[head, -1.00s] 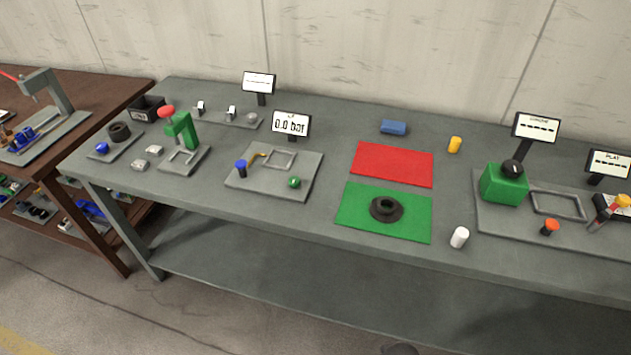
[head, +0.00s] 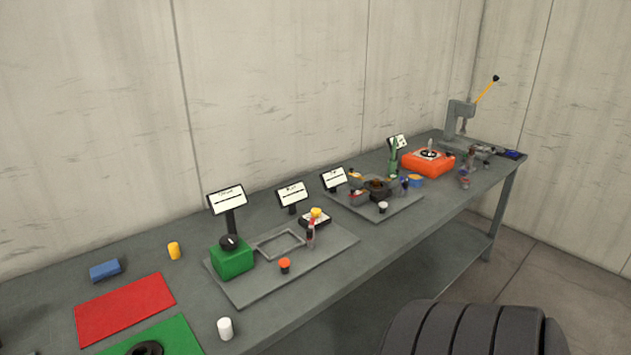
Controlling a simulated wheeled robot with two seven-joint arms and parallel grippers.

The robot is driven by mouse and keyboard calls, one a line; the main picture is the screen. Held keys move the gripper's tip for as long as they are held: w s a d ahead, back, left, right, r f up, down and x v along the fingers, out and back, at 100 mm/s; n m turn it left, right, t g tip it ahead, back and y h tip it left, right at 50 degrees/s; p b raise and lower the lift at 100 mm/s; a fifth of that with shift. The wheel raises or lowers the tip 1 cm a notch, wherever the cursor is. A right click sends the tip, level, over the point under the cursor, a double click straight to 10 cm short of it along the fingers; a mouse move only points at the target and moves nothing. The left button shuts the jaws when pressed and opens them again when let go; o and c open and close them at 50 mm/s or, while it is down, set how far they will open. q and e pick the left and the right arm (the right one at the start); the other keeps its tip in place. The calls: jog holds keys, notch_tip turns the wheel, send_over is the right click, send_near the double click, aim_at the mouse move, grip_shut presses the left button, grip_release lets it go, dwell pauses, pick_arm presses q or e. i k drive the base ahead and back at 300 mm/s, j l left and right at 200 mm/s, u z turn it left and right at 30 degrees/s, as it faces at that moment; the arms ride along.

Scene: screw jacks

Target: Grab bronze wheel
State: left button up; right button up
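A dark, brownish wheel-like part (head: 377,188) sits among small parts on the grey plate in the middle distance; it may be the bronze wheel, but it is too small to be sure. A black ring-shaped wheel (head: 146,349) lies on the green mat (head: 172,338) at the bottom left, cut off by the frame edge. Neither of my grippers shows in the head view.
The grey bench (head: 345,265) runs toward the back right. On it are a green block (head: 232,261), a white cylinder (head: 225,328), a red mat (head: 124,309), an orange unit (head: 428,163) and a lever press (head: 458,118). A dark ribbed shape (head: 470,330), unclear what, fills the bottom right.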

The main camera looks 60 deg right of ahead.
aim_at(376, 181)
jog(key=z, duration=2.2)
jog(key=i+l, duration=0.1)
jog(key=l, duration=0.25)
jog(key=i+l, duration=0.1)
jog(key=l, duration=0.6)
jog(key=i+z, duration=0.05)
